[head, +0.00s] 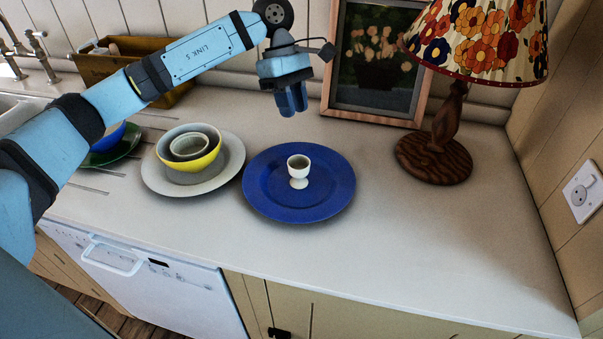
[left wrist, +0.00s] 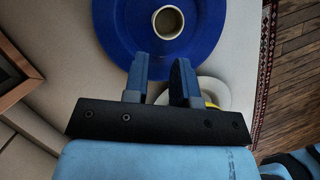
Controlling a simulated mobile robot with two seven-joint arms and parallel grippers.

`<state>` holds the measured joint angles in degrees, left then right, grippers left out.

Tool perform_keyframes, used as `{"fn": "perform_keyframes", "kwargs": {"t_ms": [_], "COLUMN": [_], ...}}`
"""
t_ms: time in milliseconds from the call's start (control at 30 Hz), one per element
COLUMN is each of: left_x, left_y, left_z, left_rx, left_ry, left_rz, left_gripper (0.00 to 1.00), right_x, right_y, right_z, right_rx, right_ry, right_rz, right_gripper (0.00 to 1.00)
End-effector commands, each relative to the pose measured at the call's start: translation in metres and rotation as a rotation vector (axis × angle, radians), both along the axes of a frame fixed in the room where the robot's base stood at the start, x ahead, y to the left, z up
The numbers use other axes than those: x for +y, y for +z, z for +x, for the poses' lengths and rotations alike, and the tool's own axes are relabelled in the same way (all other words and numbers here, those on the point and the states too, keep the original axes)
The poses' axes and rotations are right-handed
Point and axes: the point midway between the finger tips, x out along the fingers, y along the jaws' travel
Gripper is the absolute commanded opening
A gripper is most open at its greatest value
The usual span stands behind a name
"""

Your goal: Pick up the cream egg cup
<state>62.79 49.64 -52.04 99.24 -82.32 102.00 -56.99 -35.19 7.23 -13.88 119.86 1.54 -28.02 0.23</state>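The cream egg cup (head: 299,181) stands upright on the blue plate (head: 262,200), near its middle, and looks empty. In the left wrist view the egg cup (left wrist: 168,36) is seen from above, beyond the fingertips, on the blue plate (left wrist: 120,35). My left gripper (head: 291,104) is above and behind the egg cup, apart from it, with its fingers pointing down. In the left wrist view the fingers (left wrist: 160,72) are apart with nothing between them. My right gripper is not in view.
Left of the blue plate, a pale plate (head: 152,178) holds a yellow bowl (head: 205,162) with a smaller bowl inside. A lamp (head: 445,135) and a framed picture (head: 372,70) stand behind to the right. The front right of the counter (head: 430,240) is clear.

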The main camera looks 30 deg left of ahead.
Motion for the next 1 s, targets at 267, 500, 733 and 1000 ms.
{"fn": "perform_keyframes", "kwargs": {"t_ms": [267, 500, 733, 1000], "left_x": [-0.016, -0.02, -0.03, -0.034], "left_y": [-0.042, -0.055, -0.087, -0.096], "left_z": [-0.008, -0.01, -0.016, -0.017], "left_rx": [0.002, 0.002, 0.002, 0.001], "left_ry": [-0.001, 0.001, -0.001, 0.0], "left_rz": [-0.001, -0.002, -0.001, -0.002], "left_gripper": [0.25, 0.25, 0.25, 0.25], "right_x": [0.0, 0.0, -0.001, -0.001], "right_y": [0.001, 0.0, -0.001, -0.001], "right_z": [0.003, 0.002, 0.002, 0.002], "right_rx": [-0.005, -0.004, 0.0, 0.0], "right_ry": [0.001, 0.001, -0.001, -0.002], "right_rz": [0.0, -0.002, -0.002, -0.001], "right_gripper": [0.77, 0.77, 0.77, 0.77]}}
